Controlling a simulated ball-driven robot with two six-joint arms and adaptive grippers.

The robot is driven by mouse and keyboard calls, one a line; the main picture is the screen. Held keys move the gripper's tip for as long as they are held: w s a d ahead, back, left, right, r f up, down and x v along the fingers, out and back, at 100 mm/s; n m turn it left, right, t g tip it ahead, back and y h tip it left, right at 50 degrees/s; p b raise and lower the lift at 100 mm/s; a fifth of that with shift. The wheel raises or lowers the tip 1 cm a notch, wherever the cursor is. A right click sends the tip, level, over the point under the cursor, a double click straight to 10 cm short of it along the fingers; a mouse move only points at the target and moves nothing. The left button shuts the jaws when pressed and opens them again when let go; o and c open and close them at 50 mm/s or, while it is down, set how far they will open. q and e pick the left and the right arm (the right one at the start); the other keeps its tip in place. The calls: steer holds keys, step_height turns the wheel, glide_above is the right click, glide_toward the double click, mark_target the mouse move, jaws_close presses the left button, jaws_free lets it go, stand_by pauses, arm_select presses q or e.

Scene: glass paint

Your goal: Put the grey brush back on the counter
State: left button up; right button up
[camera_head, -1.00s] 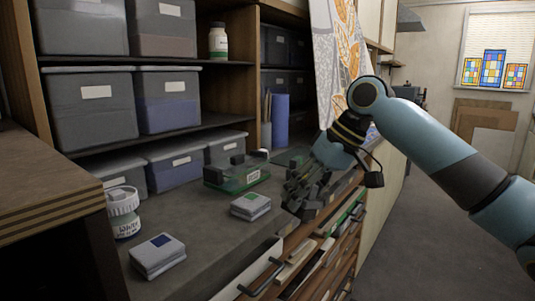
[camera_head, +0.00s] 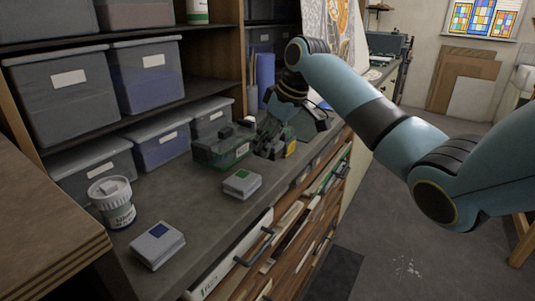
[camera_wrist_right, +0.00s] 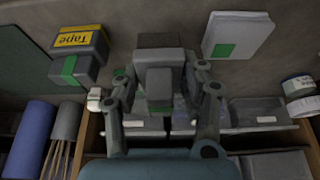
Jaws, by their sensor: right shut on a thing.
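My right gripper (camera_head: 268,143) is low at the counter (camera_head: 200,208), just right of a green box with dark grey pieces on top (camera_head: 224,152). In the right wrist view its fingers (camera_wrist_right: 160,78) are closed in on a grey block-shaped thing, which I take as the grey brush (camera_wrist_right: 160,86). In the head view the brush cannot be told apart from the dark fingers. I cannot tell whether it touches the counter. My left gripper is not in view.
A yellow-labelled tape box (camera_wrist_right: 78,45) is close beside the gripper. A blue roll (camera_head: 265,78) and lidded bins (camera_head: 160,142) are behind.

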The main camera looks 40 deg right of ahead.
steer(key=shift+w+a+f, duration=0.1)
steer(key=shift+w+f, duration=0.1)
steer(key=shift+f, duration=0.05)
steer(key=shift+f+p, duration=0.35)
steer(key=shift+f, duration=1.55)
steer(key=o, duration=1)
steer(key=b+v, duration=0.1)
steer(key=v, duration=1.1)
steer(key=shift+f, duration=0.1)
